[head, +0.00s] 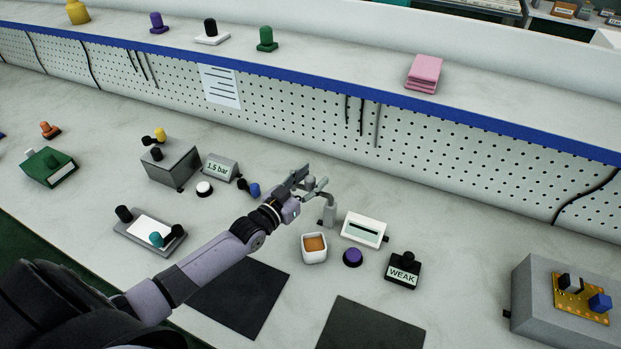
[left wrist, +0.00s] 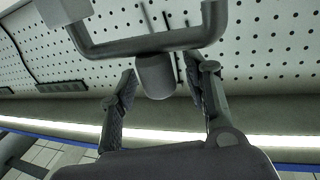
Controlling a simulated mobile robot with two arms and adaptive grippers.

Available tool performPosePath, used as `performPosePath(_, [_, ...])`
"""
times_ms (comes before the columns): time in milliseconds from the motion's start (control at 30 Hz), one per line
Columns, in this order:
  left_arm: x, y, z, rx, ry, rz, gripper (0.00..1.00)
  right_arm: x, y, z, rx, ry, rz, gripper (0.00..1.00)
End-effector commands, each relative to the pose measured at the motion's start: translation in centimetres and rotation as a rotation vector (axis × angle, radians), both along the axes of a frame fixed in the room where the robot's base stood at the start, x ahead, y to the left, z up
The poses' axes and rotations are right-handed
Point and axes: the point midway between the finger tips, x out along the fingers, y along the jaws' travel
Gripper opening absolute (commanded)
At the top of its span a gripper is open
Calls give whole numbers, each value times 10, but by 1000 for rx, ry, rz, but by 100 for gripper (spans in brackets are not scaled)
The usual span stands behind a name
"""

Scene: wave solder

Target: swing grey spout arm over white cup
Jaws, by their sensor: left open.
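The white cup (head: 314,255) stands on the bench with orange-brown contents. The grey spout post (head: 329,213) rises just behind and right of it. The grey spout arm (head: 321,190) is at the top of the post, partly hidden by my left gripper (head: 303,181). In the left wrist view the spout shows as a bent grey bar (left wrist: 140,44) with a rounded grey knob (left wrist: 155,76). My left gripper (left wrist: 160,72) is open, with a finger on either side of the knob; I cannot tell whether they touch it. My right gripper is not in view.
A white display box (head: 364,230), a purple button (head: 352,257) and a black WEAK sign (head: 402,271) stand right of the cup. A 1.5 bar display (head: 221,167) and grey box (head: 170,163) are to the left. Dark mats (head: 240,297) lie in front.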

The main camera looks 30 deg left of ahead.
Motion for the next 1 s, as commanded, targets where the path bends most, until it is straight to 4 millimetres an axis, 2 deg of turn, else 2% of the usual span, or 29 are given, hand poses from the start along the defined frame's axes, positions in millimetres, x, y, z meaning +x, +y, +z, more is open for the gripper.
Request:
performPosePath(200, [0, 0, 0, -1, 0, 0, 44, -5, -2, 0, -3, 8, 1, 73])
performPosePath(833, [0, 0, 0, -1, 0, 0, 2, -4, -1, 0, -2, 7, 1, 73])
performPosePath(1000, [0, 0, 0, -1, 0, 0, 0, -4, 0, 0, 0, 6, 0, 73])
